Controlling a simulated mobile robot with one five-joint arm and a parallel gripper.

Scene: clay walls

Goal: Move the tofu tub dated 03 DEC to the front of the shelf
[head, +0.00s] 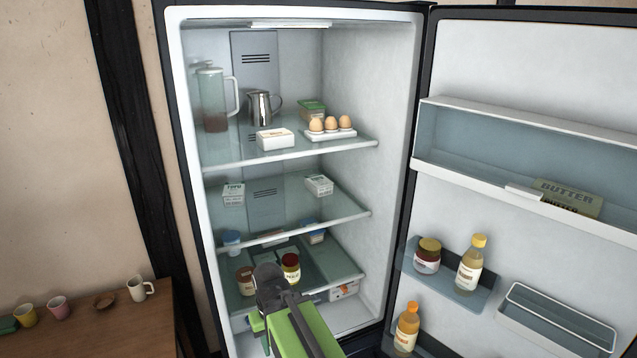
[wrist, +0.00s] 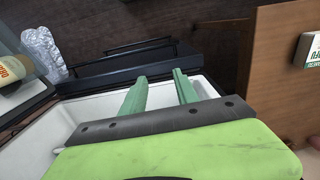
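A white tub lettered TOFU (head: 233,194) stands at the left of the fridge's middle glass shelf (head: 275,222). A second similar white tub (head: 319,185) stands at the right of that shelf, set back from its front edge. Dates are too small to read on either. My gripper (wrist: 160,88) shows in the wrist view with its two green fingers apart and nothing between them. In the head view my arm is low in front of the fridge, below the middle shelf and apart from both tubs.
The upper shelf holds a pitcher (head: 212,100), a metal jug (head: 262,107), a white box (head: 275,139) and eggs (head: 331,125). Jars (head: 291,268) stand on the lower shelf. The open door (head: 525,180) is at right. The middle shelf's front centre is clear.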

